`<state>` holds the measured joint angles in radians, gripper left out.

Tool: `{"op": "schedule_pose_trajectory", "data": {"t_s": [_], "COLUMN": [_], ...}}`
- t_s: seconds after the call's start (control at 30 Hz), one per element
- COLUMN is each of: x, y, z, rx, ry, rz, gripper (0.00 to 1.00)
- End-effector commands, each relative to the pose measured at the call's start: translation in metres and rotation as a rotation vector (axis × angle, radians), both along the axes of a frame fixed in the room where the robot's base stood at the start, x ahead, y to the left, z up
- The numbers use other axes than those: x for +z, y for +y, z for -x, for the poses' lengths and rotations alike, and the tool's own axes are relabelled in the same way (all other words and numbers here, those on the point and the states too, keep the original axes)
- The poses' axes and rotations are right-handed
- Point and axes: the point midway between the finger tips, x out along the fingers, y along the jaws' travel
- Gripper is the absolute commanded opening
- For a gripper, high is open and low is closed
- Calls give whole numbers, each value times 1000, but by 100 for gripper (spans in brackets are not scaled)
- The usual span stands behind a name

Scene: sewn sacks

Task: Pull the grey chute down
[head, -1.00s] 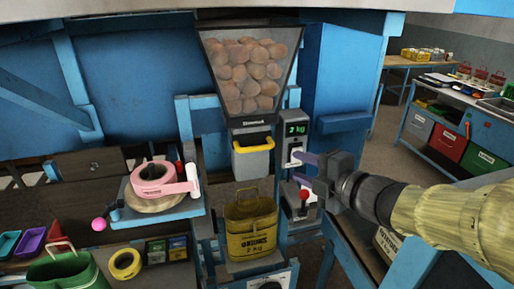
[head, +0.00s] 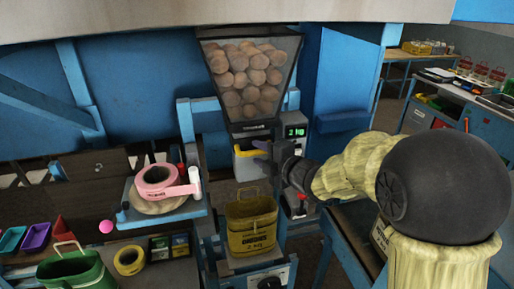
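The grey chute (head: 250,170) hangs under the hopper, with a yellow bar (head: 245,153) across its top front. My gripper (head: 264,152) is at the chute's upper right, by the right end of the yellow bar. The gripper covers the right part of the chute. A yellow sack (head: 251,226) with dark print stands open below the chute.
The hopper (head: 250,80) above holds many round brown pieces. A green-lit display (head: 295,132) and a red-knobbed lever (head: 302,198) are right of the chute. A pink tape roll (head: 157,180) lies on a scale at left. A green sack (head: 76,275) stands at front left.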

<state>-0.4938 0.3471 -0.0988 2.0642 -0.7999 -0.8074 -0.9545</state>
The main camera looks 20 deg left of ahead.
Motion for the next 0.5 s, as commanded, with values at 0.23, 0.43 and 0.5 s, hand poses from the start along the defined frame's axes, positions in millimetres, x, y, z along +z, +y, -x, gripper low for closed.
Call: {"op": "schedule_pose_trajectory", "data": {"t_s": [0.23,0.43,0.5], "x": [-3,-4,-4], "y": [15,15,14], "z": [-11,-11,-12], "rx": [0,-2,-2], "ry": [1,0,1], "rz": [-1,0,0], "gripper": [36,36,34]}}
